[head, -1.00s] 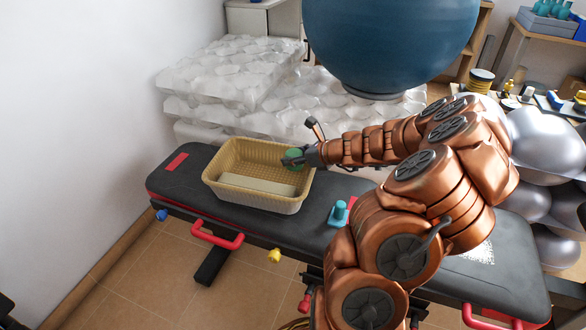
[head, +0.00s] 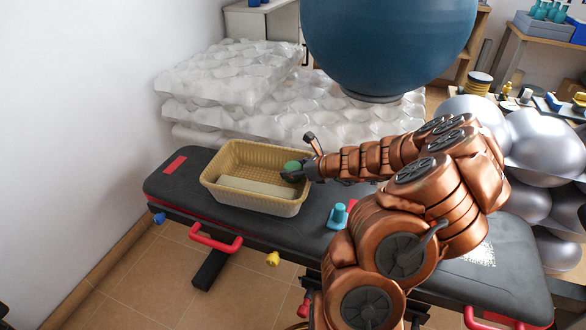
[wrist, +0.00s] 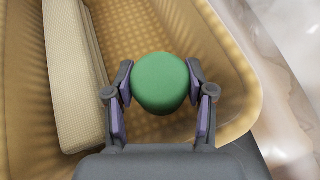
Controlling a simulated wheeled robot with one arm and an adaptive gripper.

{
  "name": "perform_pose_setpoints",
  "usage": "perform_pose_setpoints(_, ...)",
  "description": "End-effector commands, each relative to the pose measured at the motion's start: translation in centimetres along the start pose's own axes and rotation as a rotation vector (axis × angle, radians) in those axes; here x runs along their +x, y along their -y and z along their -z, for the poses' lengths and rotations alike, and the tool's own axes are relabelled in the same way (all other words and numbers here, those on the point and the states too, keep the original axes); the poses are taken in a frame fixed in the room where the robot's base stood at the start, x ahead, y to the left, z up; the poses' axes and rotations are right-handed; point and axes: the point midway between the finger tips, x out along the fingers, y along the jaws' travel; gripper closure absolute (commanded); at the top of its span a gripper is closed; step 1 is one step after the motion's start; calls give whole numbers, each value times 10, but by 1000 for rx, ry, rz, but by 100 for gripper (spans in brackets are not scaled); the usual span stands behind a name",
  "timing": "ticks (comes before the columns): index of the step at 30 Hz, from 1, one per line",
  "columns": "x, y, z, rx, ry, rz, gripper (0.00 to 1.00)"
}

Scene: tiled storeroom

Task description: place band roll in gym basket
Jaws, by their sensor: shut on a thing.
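The green band roll (wrist: 161,82) is between the two fingers of my gripper (wrist: 160,92), which is shut on it. In the head view the green roll (head: 291,167) shows at my gripper (head: 293,174), at the right end of the tan gym basket (head: 223,153). The wrist view looks down into the basket (wrist: 235,75), with the roll over its inside near one end. I cannot tell whether the roll touches the basket floor. A long cream block (wrist: 75,75) lies in the basket, beside the roll and apart from it.
The basket stands on a black padded bench (head: 400,235). A teal dumbbell-like object (head: 337,216) stands on the bench right of the basket. A large blue ball (head: 390,45) and wrapped white stacks (head: 230,75) are behind. Silver balls (head: 545,145) are at the right.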

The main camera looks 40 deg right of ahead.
Motion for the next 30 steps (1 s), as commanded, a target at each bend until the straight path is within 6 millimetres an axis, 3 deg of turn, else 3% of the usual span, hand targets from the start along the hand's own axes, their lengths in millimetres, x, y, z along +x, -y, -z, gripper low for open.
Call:
perform_pose_setpoints(3,2,0,5,4,-6,-1,82)
perform_pose_setpoints(4,2,0,5,4,-7,-1,45)
perform_pose_setpoints(11,2,0,6,4,-8,0,21)
perform_pose_setpoints(23,-1,1,2,1,-9,3,21)
perform_pose_setpoints(30,-28,0,-9,3,-4,1,21)
